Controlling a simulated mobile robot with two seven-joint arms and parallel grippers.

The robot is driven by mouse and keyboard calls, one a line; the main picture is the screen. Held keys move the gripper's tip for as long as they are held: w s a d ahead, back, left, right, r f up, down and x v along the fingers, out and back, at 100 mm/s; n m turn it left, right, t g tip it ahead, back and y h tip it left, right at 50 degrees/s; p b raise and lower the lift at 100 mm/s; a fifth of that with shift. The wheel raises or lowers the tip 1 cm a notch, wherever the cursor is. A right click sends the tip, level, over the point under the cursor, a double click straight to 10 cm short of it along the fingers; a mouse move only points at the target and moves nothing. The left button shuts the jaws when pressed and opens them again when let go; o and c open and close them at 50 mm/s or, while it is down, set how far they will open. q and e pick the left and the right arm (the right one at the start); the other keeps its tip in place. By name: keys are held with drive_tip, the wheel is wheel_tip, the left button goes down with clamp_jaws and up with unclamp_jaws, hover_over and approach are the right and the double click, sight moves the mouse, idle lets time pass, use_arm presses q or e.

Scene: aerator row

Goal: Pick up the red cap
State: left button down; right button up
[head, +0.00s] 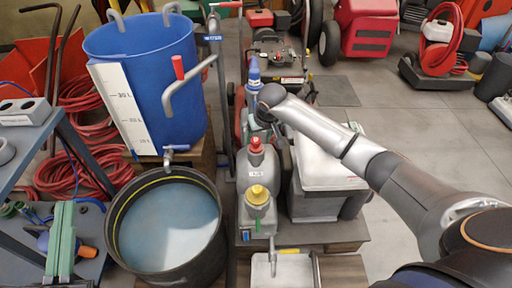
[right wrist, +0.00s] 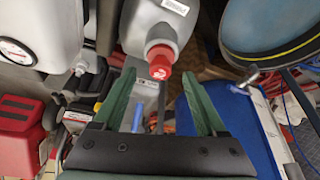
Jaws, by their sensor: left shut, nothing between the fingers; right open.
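The red cap (head: 256,145) tops a grey jug (head: 257,173) in the middle of the row. In the right wrist view the red cap (right wrist: 160,62) shows upside down on the jug's neck, between and slightly beyond the fingertips. My right gripper (right wrist: 157,80) is open around empty space, its green fingers either side of the cap's line; I cannot tell if either touches it. In the head view my right arm's wrist hides most of that gripper. My left gripper (head: 66,208) is shut and empty at the lower left, far from the cap.
A yellow-capped bottle (head: 257,212) stands in front, and a blue-capped bottle (head: 253,75) behind. A dark water tub (head: 115,262) and blue barrel (head: 178,100) stand left. A grey lidded box (head: 325,160) stands right. Open floor (head: 455,140) lies further right.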

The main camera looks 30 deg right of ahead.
sight(256, 140)
drive_tip(key=shift+w+b+x, duration=0.2)
drive_tip(key=shift+b+x, duration=0.45)
drive_tip(key=shift+x, duration=0.6)
drive_tip(key=shift+b+x, duration=0.55)
drive_tip(key=shift+x, duration=0.3)
use_arm(q)
drive_tip(key=s+d+r+m+h, duration=0.1)
drive_tip(key=s+r+m+h, duration=0.4)
drive_tip(key=r+h, duration=0.1)
drive_tip(key=shift+s+r+t+h, duration=0.25)
drive_tip(key=shift+r+t+h, duration=0.15)
drive_tip(key=shift+r, duration=0.05)
use_arm(e)
drive_tip(key=shift+w+f, duration=0.1)
drive_tip(key=shift+w, duration=0.1)
clamp_jaws()
